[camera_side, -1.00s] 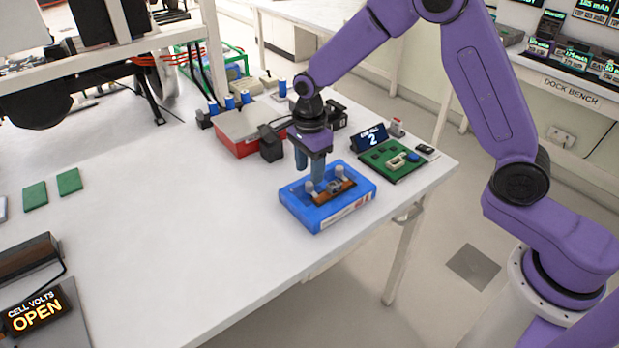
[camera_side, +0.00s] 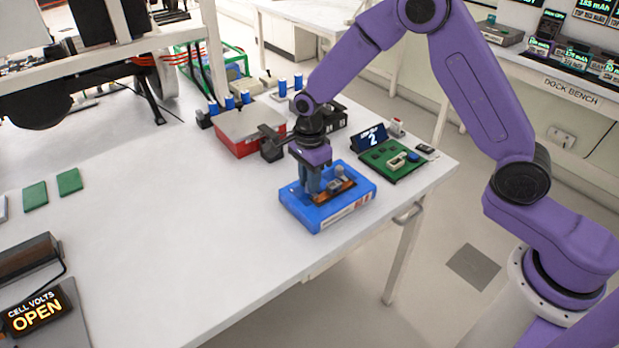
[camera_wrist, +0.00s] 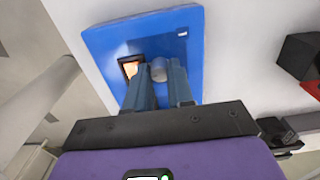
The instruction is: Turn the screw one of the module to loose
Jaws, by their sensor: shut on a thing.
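The module is a blue box (camera_side: 299,213) near the table's front edge, with an orange-brown recess on top. Two grey knob-like screws stand on it. My gripper (camera_side: 313,189) points down at the module's left part, its fingers shut on the near left screw, which they mostly hide in the side view. The wrist view shows that grey screw (camera_wrist: 158,68) at the fingertips (camera_wrist: 161,74), above the blue module (camera_wrist: 112,42). The other screw (camera_side: 339,171) stands free to the right. I cannot read any number on the screws.
A green circuit board (camera_side: 393,160) with a display reading 2 (camera_side: 371,137) lies to the right of the module. A red box (camera_side: 236,146) and a black block stand behind.

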